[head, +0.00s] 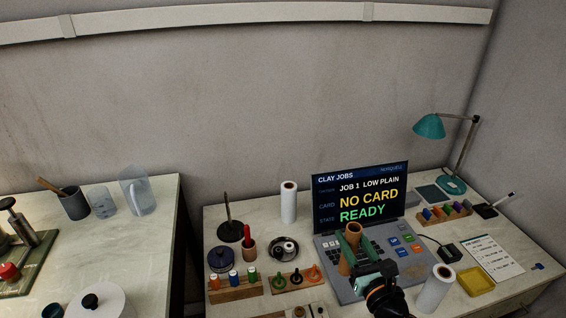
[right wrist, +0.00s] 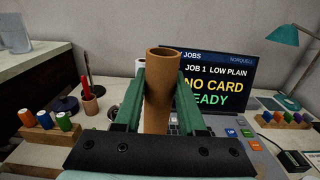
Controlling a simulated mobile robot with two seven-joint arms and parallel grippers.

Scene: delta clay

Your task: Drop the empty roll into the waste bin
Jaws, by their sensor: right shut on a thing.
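The empty roll (head: 353,237) is a bare brown cardboard tube. My right gripper (head: 352,260) is shut on it and holds it upright in front of the screen, above the grey console. In the right wrist view the tube (right wrist: 161,95) stands between the two green fingers of the gripper (right wrist: 160,100), its open top rising above them. The waste bin is not seen in either view. My left gripper is not in view.
The screen (head: 360,192) and console (head: 350,277) stand below and behind the tube. White rolls stand at the back (head: 289,203) and front right (head: 434,290). A teal lamp (head: 430,126) is at right. A gap separates the left table (head: 150,255) from this desk.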

